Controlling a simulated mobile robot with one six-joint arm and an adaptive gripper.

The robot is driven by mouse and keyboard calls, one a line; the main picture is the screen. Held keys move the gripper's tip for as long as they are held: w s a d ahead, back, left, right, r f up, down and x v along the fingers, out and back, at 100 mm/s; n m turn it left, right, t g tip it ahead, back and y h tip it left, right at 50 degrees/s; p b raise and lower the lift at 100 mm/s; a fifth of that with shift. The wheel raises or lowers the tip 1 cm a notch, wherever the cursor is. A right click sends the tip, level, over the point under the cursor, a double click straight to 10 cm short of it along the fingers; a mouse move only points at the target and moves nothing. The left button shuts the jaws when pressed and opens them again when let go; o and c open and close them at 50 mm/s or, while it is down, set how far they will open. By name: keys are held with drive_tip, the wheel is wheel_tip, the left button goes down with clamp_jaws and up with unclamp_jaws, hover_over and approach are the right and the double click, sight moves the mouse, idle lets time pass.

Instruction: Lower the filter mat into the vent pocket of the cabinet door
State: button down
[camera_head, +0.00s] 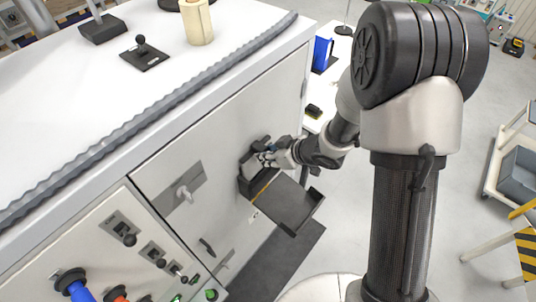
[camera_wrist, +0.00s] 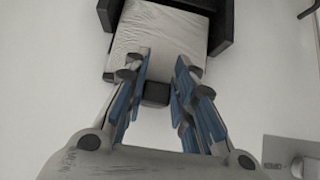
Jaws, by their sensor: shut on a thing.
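The filter mat (camera_wrist: 160,30) is a pale, wrinkled sheet in the wrist view, with a small dark tab (camera_wrist: 155,93) at its near edge. My gripper (camera_wrist: 162,70) has its blue-padded fingers on either side of this tab and is shut on it. The dark walls of the vent pocket (camera_wrist: 220,30) flank the mat; how deep the mat sits is unclear. In the head view my gripper (camera_head: 268,158) is at the dark vent pocket (camera_head: 250,186) on the cabinet door (camera_head: 225,150), and hides much of the mat.
A dark flat tray-like panel (camera_head: 285,205) juts out just below the pocket. A door handle (camera_head: 185,190) is to the left, and switches (camera_head: 120,228) are lower left. A ribbed strip (camera_head: 160,100) runs along the cabinet top. A blue item (camera_head: 322,54) stands on a table behind.

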drive_tip(key=shift+f, duration=0.1)
drive_tip(key=shift+f+b, duration=1.5)
drive_tip(key=shift+f, duration=0.5)
drive_tip(key=c, duration=1.2)
unclamp_jaws()
drive_tip(key=shift+c, duration=0.2)
drive_tip(key=o, duration=0.5)
drive_tip(key=shift+o, duration=0.2)
